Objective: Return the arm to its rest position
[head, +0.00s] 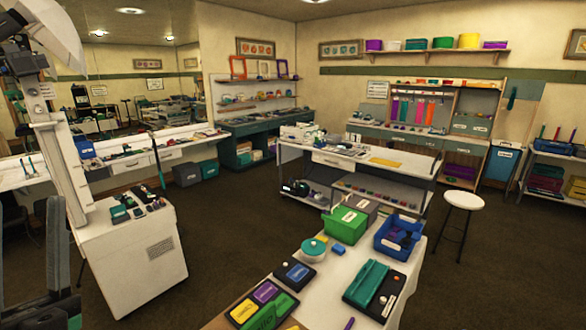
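Neither gripper can be made out in the head view. A dark upright shape (62,255) stands at the lower left edge, cut off by the frame. I cannot tell whether it is part of my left arm or a piece of furniture. No part of my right arm shows. The near table (335,262) stands at the bottom centre and right, and no gripper is over it.
The near table holds a green box (345,226), a blue bin (398,238), a teal-lidded bowl (313,250) and a teal tray (368,283). A white cabinet (130,265) stands left, a white stool (462,201) right. Brown floor (225,235) between is clear.

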